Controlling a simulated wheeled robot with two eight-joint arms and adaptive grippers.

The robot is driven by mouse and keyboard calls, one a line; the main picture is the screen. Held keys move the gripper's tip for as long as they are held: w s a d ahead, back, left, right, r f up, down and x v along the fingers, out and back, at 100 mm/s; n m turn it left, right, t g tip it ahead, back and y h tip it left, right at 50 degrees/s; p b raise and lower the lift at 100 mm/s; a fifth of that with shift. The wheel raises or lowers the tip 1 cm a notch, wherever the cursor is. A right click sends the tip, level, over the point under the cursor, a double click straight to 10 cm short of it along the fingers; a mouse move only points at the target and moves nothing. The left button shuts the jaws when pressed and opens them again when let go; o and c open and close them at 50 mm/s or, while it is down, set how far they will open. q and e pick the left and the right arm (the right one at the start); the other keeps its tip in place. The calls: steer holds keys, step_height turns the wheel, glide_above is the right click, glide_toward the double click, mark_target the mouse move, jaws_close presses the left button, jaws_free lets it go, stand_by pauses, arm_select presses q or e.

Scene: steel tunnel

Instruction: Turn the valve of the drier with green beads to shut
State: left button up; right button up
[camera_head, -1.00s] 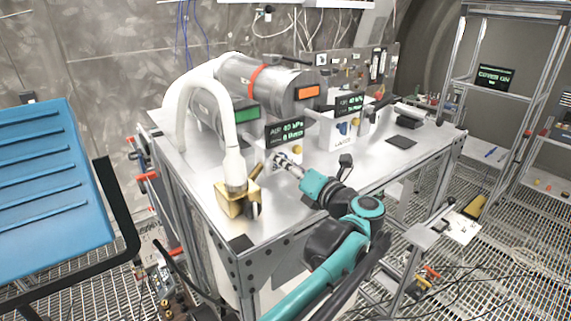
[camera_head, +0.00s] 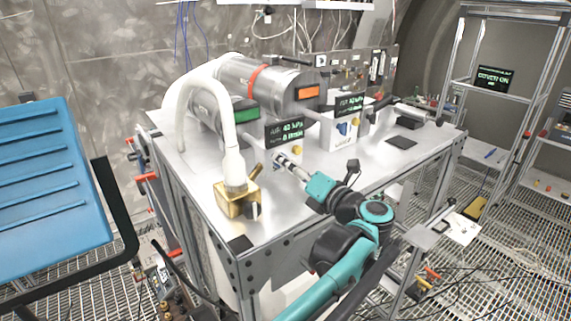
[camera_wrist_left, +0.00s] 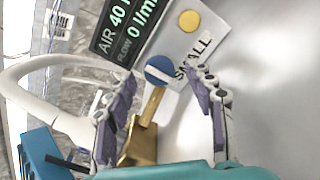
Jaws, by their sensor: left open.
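A steel cylinder with a green panel (camera_head: 239,112), which I take as the green-bead drier, lies on the bench beside a cylinder with an orange panel (camera_head: 308,92). A white hose (camera_head: 229,130) runs down to a brass block (camera_head: 226,203) with a brass lever (camera_wrist_left: 152,106). In the left wrist view a box (camera_wrist_left: 178,45) marked SMALL carries a blue round knob (camera_wrist_left: 158,70) with a pale stripe and a yellow button (camera_wrist_left: 189,21). My left gripper (camera_head: 279,158) is open; its fingers (camera_wrist_left: 160,78) stand either side of the knob. Contact cannot be told. My right gripper is out of view.
The left display (camera_head: 286,132) reads AIR 40 kPa. A second box (camera_head: 340,134) with its own display stands to the right. A blue panel (camera_head: 45,190) stands at left.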

arm_select(q)
steer(key=v, duration=1)
steer(key=shift+s+d, duration=0.1)
